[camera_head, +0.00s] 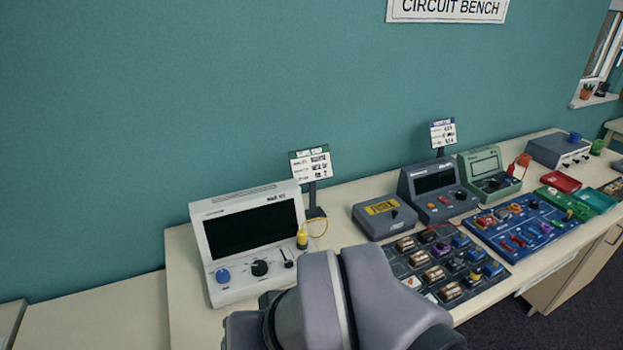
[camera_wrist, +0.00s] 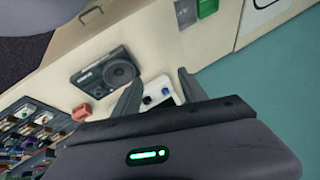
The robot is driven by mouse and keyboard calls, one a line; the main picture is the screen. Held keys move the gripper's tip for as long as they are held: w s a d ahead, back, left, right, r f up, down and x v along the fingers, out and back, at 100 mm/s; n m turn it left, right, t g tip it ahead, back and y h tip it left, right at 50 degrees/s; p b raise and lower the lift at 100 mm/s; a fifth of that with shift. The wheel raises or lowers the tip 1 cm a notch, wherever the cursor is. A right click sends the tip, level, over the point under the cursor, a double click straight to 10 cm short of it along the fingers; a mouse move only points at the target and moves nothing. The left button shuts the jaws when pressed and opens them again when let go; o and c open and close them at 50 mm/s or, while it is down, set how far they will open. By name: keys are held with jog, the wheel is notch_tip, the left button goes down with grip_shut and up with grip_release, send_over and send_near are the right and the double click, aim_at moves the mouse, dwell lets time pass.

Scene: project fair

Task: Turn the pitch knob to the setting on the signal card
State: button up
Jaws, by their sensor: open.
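A white console (camera_head: 243,290) with a dark screen stands at the left of the bench in the head view. Its front has a blue knob (camera_head: 222,275), a black knob (camera_head: 260,268) and a small black lever (camera_head: 288,260). Their labels are too small to read, so I cannot tell which is the pitch knob. A green-topped card (camera_head: 310,163) stands on a post behind the console; its text is unreadable. My gripper (camera_wrist: 158,83) is open and empty in the wrist view. A white panel with blue and black knobs (camera_wrist: 165,91) shows beyond and between its fingers, apart from them.
A yellow plug (camera_head: 302,239) with a cord is at the console's right. A grey box (camera_head: 384,217), a dark grey console (camera_head: 437,190), a green console and a board of parts crowd the bench rightward. A dark speaker-like box (camera_wrist: 105,75) and red block (camera_wrist: 82,111) show in the wrist view.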

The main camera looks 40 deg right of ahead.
jog(key=shift+o, duration=0.2)
dwell(0.4)
jog(key=shift+o, duration=0.6)
jog(key=shift+w+r, duration=0.15)
jog(key=shift+r, duration=0.1)
jog(key=w+d+r+n+g+p, duration=0.1)
jog(key=w+d+r+n+p, duration=0.1)
jog(key=w+r+n+p, duration=0.3)
jog(key=n+g+h+p, duration=0.2)
jog(key=n+g+p, duration=0.4)
jog(key=n, duration=1.3)
send_over(259, 265)
notch_tip(259, 265, down, 7)
jog(key=t, duration=0.1)
jog(key=shift+n, duration=0.3)
notch_tip(259, 265, down, 17)
jog(key=b, duration=0.4)
jog(key=shift+b, duration=0.4)
jog(key=shift+c, duration=0.5)
